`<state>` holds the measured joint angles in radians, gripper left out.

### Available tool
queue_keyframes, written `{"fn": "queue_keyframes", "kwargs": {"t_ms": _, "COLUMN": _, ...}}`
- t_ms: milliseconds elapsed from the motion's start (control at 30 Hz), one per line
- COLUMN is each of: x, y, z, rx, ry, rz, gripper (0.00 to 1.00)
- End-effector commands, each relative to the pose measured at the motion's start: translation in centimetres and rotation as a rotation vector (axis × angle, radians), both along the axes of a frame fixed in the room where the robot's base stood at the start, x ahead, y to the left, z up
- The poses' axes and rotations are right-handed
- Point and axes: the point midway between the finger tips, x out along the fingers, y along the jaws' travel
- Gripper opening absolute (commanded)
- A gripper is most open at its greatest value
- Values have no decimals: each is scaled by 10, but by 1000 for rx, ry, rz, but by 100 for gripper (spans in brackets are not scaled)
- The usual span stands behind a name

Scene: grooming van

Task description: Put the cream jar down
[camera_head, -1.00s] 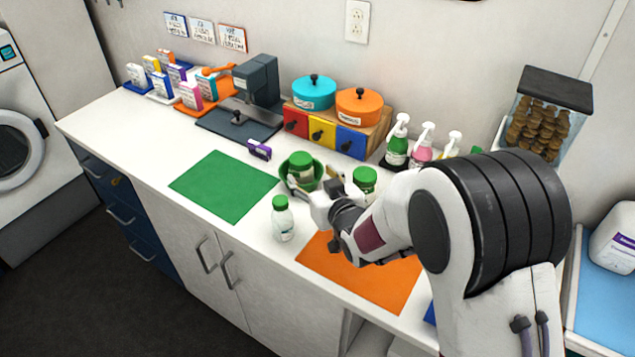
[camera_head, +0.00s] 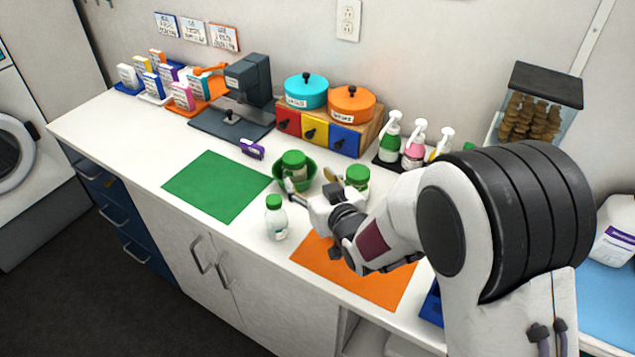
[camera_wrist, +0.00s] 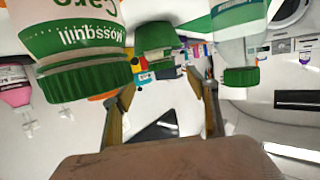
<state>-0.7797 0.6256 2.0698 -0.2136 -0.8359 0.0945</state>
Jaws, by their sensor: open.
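A green-lidded jar (camera_head: 293,162), which I take for the cream jar, sits upright in a green bowl (camera_head: 309,183) on the counter. My gripper (camera_head: 310,180) is in front of the bowl with its fingers spread. In the wrist view, which is upside down, the open fingers (camera_wrist: 163,82) have a gap between them, and the green bowl and jar area (camera_wrist: 156,42) lies beyond. Nothing is visibly held. The jar's lower part is hidden by the bowl.
A second green-lidded jar (camera_head: 357,178), labelled "Mossquill" in the wrist view (camera_wrist: 75,45), stands close right of my gripper. A green-capped bottle (camera_head: 276,220) stands in front-left. A green mat (camera_head: 217,186) and an orange mat (camera_head: 345,278) are bare where visible.

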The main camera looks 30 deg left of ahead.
Motion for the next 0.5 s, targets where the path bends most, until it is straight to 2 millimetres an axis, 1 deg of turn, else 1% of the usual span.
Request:
{"fn": "queue_keyframes", "kwargs": {"t_ms": 333, "x": 1, "y": -1, "z": 1, "rx": -1, "ry": 0, "rz": -3, "gripper": 58}}
{"fn": "queue_keyframes", "kwargs": {"t_ms": 500, "x": 8, "y": -13, "z": 9, "rx": -15, "ry": 5, "rz": -26, "gripper": 58}}
